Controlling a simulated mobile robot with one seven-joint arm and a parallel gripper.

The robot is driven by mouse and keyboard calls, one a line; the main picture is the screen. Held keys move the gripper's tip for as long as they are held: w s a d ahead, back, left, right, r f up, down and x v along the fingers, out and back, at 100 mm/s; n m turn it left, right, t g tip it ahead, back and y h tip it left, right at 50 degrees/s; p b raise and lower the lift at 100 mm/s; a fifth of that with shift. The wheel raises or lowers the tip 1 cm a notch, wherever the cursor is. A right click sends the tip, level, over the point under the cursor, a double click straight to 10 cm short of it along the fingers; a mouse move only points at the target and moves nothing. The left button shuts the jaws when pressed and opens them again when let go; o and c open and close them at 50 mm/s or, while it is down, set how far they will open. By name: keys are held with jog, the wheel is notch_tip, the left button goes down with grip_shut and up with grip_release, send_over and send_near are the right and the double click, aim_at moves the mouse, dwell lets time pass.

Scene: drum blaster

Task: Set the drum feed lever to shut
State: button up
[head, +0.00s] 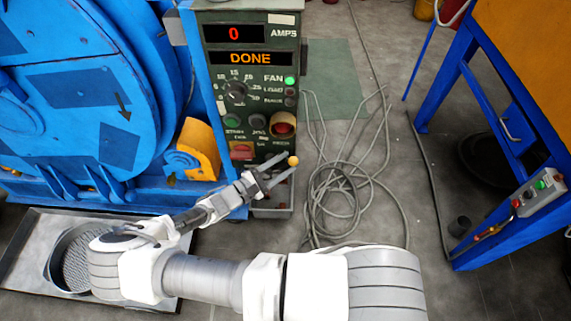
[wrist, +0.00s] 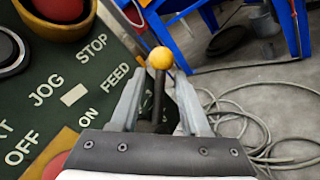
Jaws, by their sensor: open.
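The drum feed lever is a dark stem with a yellow ball knob (head: 293,160) at the lower right of the green control panel (head: 220,103). In the wrist view the knob (wrist: 160,58) stands near the top centre, beside the word FEED. My gripper (head: 284,164) is open, with one finger on each side of the lever. In the wrist view my gripper (wrist: 160,78) straddles the stem, with gaps visible on both sides. The lever's base is partly hidden by my gripper, and no shut mark is readable.
The panel has a red AMPS display (head: 234,34), a DONE display (head: 249,59), a dial (head: 234,92) and a red button (head: 283,125). The blue drum machine (head: 70,85) stands left. Coiled grey cable (head: 345,190) lies on the floor right of the panel. A blue-legged bench (head: 480,120) stands further right.

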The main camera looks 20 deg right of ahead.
jog(key=shift+w+d, duration=0.1)
jog(key=shift+d, duration=0.25)
grip_shut()
dwell(1.2)
